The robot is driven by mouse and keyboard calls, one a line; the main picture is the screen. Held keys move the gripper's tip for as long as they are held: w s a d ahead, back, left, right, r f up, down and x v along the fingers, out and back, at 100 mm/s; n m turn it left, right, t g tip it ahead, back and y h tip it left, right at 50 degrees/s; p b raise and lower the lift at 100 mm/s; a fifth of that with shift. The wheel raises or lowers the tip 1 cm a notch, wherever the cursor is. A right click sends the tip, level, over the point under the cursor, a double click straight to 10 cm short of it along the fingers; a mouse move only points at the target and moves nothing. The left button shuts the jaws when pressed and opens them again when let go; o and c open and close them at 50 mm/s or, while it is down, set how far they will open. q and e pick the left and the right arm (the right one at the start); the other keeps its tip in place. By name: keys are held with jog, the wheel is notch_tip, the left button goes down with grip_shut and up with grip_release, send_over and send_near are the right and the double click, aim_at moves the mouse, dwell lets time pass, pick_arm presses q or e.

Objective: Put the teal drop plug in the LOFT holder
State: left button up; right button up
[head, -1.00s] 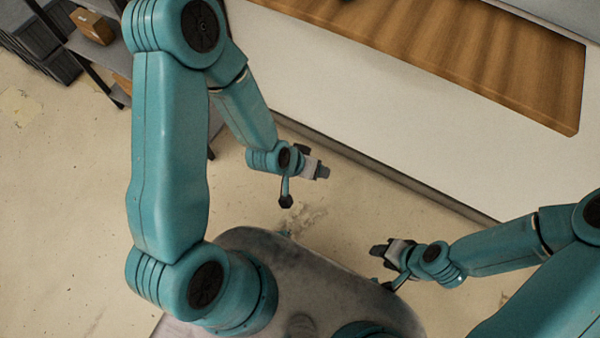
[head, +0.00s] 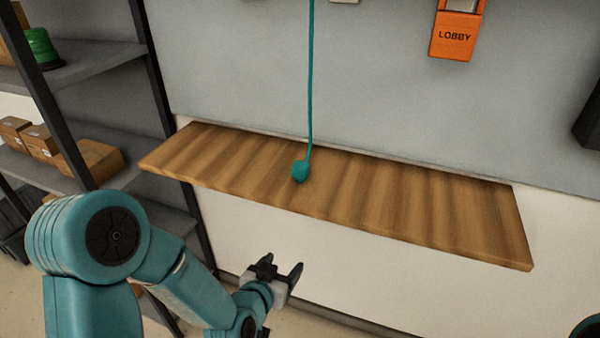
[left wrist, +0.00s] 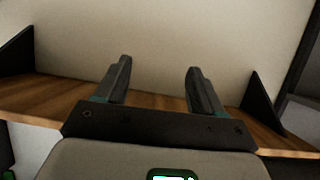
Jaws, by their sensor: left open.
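The teal drop plug (head: 300,171) rests on the wooden shelf (head: 420,205), left of its middle in the head view. A teal cord (head: 311,80) runs straight up from it and out of the top of the view. My left gripper (head: 282,272) is open and empty, below and in front of the shelf's front edge, apart from the plug. In the left wrist view its two fingers (left wrist: 156,88) are spread with nothing between them. The plug is not visible there. No holder marked LOFT shows. My right gripper is out of view.
An orange holder marked LOBBY (head: 455,35) hangs on the grey wall at upper right. A dark rack at left carries cardboard boxes (head: 90,160) and a green object (head: 42,48). The shelf right of the plug is bare.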

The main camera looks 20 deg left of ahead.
pick_arm(q)
notch_tip(320, 180, up, 18)
jog(key=t, duration=0.5)
jog(key=p, duration=0.3)
send_near(303, 162)
jog(key=w, duration=0.5)
jog(key=shift+d+r, duration=0.2)
jog(key=shift+d, duration=0.15)
jog(key=w+p, duration=0.1)
jog(key=w, duration=0.1)
jog(key=w+p, duration=0.1)
jog(key=w, duration=0.2)
jog(key=shift+w+a+f, duration=0.1)
jog(key=shift+w+a, duration=0.05)
jog(key=shift+a, duration=0.05)
jog(key=shift+w, duration=0.2)
jog(key=c, duration=1.2)
jog(key=shift+o, duration=0.2)
jog(key=shift+s+r+b, duration=0.1)
jog(key=shift+r+b, duration=0.15)
jog(key=shift+b, duration=0.15)
jog(key=s+b, duration=0.7)
jog(key=s, duration=1.1)
jog(key=w+f+y+p, duration=0.1)
jog(key=w+f+p, duration=0.5)
jog(key=f, duration=0.4)
jog(key=shift+d+p, duration=0.15)
jog(key=shift+p, duration=0.3)
